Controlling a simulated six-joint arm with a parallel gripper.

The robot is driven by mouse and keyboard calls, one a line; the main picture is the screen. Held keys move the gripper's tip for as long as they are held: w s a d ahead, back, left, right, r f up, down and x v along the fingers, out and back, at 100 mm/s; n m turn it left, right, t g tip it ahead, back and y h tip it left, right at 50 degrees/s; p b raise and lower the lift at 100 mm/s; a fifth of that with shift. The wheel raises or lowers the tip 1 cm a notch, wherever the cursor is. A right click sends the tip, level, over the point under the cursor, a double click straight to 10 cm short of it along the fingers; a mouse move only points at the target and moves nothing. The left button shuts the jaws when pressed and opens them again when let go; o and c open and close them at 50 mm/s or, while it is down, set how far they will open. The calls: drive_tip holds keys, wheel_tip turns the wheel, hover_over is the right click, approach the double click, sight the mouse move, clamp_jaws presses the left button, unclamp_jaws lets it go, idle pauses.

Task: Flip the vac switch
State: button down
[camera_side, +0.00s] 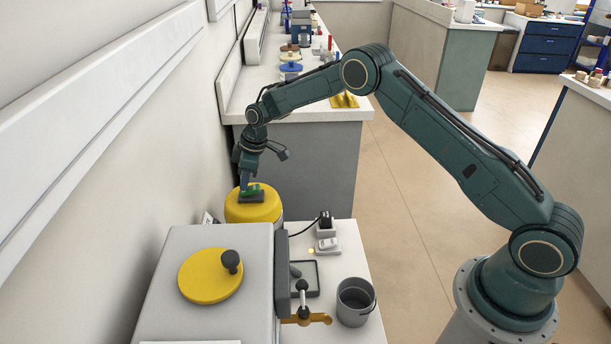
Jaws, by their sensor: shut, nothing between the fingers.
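A yellow round-topped drum (253,208), which looks like the vac, stands behind the grey kiln box. On its top is a dark plate (256,198) with a small green part (252,188), which looks like the vac switch. My gripper (244,187) points down at this plate, its fingers shut and empty. The fingertips are at or very near the green part; I cannot tell whether they touch it. The fingers partly cover the switch, and which way it is tipped is too small to tell.
The grey kiln box (205,305) with a yellow round lid (208,277) fills the front left. On the white bench are a small box with a lit orange lamp (311,251), a dark tray (312,268) and a grey bucket (355,302). The wall is close on the left.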

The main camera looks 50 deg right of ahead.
drive_tip(key=shift+s+d+f, duration=0.1)
drive_tip(key=shift+s+d, duration=0.55)
drive_tip(key=shift+s, duration=0.1)
drive_tip(key=shift+r, duration=0.45)
drive_tip(key=v, duration=1.3)
drive_tip(key=shift+s+d, duration=0.3)
drive_tip(key=shift+d, duration=0.1)
drive_tip(key=shift+w+a+r+t+y, duration=0.3)
drive_tip(key=shift+a+t+y, duration=0.05)
drive_tip(key=shift+t+y, duration=0.15)
